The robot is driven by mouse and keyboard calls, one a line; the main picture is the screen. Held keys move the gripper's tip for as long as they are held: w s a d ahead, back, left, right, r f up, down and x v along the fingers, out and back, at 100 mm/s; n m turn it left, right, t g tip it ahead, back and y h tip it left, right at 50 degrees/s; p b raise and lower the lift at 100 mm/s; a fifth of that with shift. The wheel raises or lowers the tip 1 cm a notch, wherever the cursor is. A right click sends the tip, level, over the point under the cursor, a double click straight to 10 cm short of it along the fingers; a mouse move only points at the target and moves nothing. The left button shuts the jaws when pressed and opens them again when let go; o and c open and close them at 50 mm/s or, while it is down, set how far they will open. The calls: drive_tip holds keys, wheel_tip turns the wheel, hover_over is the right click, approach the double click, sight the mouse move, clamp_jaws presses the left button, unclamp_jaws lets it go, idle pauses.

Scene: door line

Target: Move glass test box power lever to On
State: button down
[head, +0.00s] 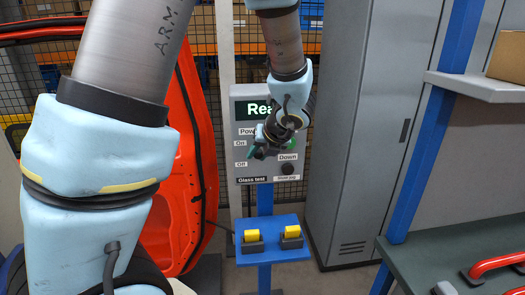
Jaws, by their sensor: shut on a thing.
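The glass test box (249,181) is a grey panel on a blue post in the middle of the head view. Its left side carries a power label with On above and Off below. My gripper (255,152) is in front of this power area, its fingers by the On and Off marks. It is shut on the power lever. The lever itself is hidden behind the fingers, so its exact position cannot be told.
A black knob (287,169) sits under the Down label. A blue shelf (271,254) with two yellow-topped blocks stands below the box. An orange-red door (190,190) is at left, a grey cabinet (345,130) at right. Red handles (500,264) lie on a bench.

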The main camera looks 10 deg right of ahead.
idle(0.3)
drive_tip(key=c, duration=0.6)
unclamp_jaws()
drive_tip(key=shift+r, duration=0.1)
drive_tip(key=b+v, duration=0.1)
drive_tip(key=v, duration=0.9)
drive_tip(key=shift+s+d+r, duration=0.1)
drive_tip(key=shift+s+r, duration=0.1)
drive_tip(key=shift+s, duration=0.1)
